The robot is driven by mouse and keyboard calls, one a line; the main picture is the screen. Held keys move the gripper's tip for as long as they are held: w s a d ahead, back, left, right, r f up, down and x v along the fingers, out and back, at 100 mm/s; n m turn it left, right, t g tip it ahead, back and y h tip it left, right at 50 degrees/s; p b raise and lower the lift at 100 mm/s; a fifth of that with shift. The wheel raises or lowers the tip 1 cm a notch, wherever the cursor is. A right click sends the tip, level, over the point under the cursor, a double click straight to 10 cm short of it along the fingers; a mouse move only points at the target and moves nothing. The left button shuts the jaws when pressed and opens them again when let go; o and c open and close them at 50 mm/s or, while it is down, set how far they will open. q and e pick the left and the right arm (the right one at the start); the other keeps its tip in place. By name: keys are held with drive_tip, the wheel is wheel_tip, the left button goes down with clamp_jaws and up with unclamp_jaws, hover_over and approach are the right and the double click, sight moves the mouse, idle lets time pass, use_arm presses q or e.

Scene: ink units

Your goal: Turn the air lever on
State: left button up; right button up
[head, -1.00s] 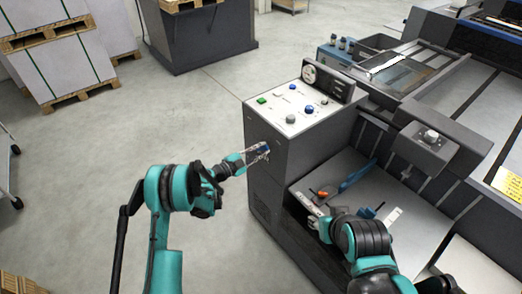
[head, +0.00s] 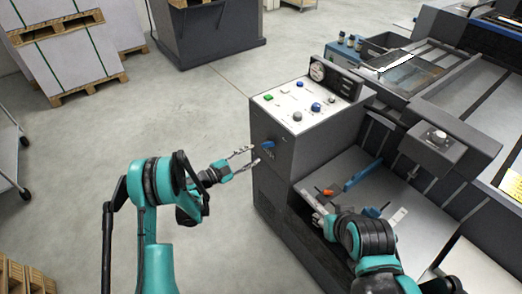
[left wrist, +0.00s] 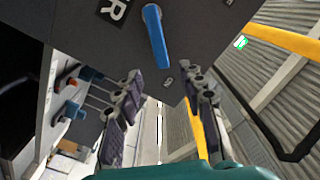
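The blue air lever (head: 267,145) sits on the dark side face of the machine's console, below the white button panel. In the left wrist view the lever (left wrist: 157,40) runs from its round pivot at the top down towards a small pale mark (left wrist: 168,82).
An orange-ended item (head: 328,192) and a blue bar (head: 362,174) are near my right gripper. Open floor (head: 200,110) lies left of the console.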

use_arm(q)
drive_tip(key=shift+v, duration=1.85)
drive_tip(key=s+r+n+g+y, duration=0.3)
drive_tip(key=s+r+n+y, duration=0.4)
drive_tip(key=s+r+n, duration=0.5)
drive_tip(key=s+a+n+y, duration=0.3)
drive_tip(key=s+a+n, duration=0.1)
drive_tip(key=s, duration=0.6)
drive_tip(key=s+a+r+n+y, duration=0.1)
drive_tip(key=s+a+n+y, duration=0.3)
drive_tip(key=s, duration=0.6)
drive_tip(key=a, duration=0.2)
drive_tip(key=shift+a+r+y, duration=0.25)
drive_tip(key=shift+a+y, duration=0.05)
drive_tip(key=shift+a, duration=0.05)
